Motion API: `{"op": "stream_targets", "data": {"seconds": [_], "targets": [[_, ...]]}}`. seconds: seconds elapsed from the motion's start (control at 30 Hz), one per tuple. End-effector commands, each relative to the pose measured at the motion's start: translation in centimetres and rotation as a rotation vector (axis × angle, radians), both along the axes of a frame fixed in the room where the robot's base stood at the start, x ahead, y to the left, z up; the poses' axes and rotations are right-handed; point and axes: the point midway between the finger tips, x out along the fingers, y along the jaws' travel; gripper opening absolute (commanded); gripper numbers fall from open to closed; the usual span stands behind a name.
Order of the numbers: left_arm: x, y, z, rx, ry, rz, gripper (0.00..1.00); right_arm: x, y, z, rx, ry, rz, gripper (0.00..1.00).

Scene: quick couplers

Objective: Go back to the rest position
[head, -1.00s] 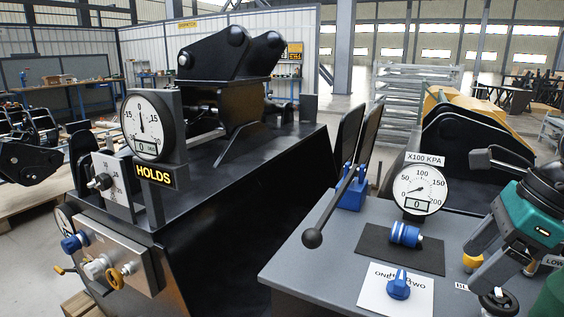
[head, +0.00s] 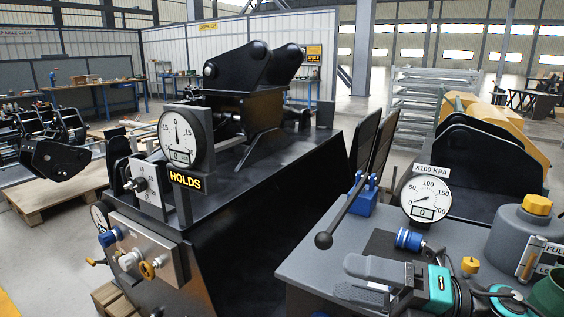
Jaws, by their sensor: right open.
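My right gripper (head: 346,279) is at the lower middle of the head view, its two grey fingers apart and pointing left. It is empty, with a teal and black body behind it. It hovers over the front of the grey console (head: 302,268) and hides part of the console top. My left gripper is not in view.
A pressure gauge (head: 426,198) stands behind the coupler. A grey canister (head: 508,243) with a yellow cap is at right. The black machine with a HOLDS sign (head: 187,181) fills the left middle.

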Motion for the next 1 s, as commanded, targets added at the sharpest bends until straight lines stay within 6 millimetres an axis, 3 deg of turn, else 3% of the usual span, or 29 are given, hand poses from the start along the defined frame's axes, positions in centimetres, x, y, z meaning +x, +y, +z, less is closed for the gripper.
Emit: {"op": "stream_targets", "data": {"seconds": [0.13, 0.27, 0.37, 0.5, 0.6, 0.77, 1.0], "targets": [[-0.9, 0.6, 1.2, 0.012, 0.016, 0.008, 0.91, 2.2, -1.1, -1.5, 0.381, 0.406, -0.247, 0.79], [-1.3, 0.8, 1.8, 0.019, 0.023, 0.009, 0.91, 2.9, -3.7, -6.7, 0.659, 0.793, -0.494, 0.79], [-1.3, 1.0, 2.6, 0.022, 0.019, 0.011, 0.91, 1.2, -5.6, -12.6, 0.842, 1.109, -0.698, 0.79], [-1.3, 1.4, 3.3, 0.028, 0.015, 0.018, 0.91, -3.6, -6.9, -20.3, 1.025, 1.488, -0.945, 0.79], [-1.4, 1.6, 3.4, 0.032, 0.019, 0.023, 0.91, -7.0, -7.0, -23.8, 1.098, 1.665, -1.060, 0.79], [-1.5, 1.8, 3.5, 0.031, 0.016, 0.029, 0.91, -9.9, -6.9, -26.2, 1.148, 1.800, -1.148, 0.79], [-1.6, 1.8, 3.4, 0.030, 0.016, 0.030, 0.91, -10.1, -6.9, -26.4, 1.154, 1.811, -1.154, 0.79]]}}
